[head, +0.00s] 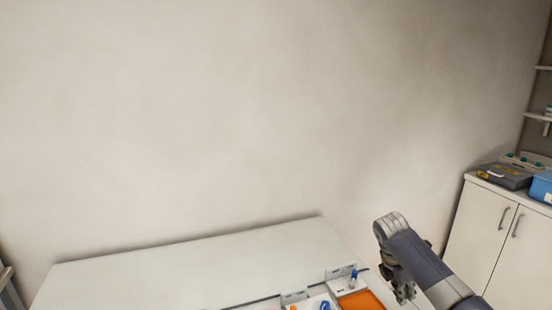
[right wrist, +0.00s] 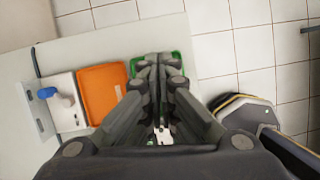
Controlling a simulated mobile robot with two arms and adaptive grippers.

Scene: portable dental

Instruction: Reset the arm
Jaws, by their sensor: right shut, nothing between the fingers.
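My right arm comes in from the lower right of the head view. Its gripper (head: 404,292) hangs beside the right end of the white table (head: 200,268). In the right wrist view the two fingers of this gripper (right wrist: 160,62) are together, with nothing between them. Below them are an orange tray (right wrist: 100,80) and, partly hidden by the fingers, a green tray (right wrist: 177,62). The orange tray also shows at the bottom of the head view (head: 362,300). My left gripper is in neither view.
A white holder with a blue-topped item (head: 353,275) stands beside the orange tray. A white cabinet (head: 490,235) at the right bears a dark case (head: 503,176) and a blue box (head: 541,187). The back of the table is clear. Tiled floor (right wrist: 240,50) lies beyond the table edge.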

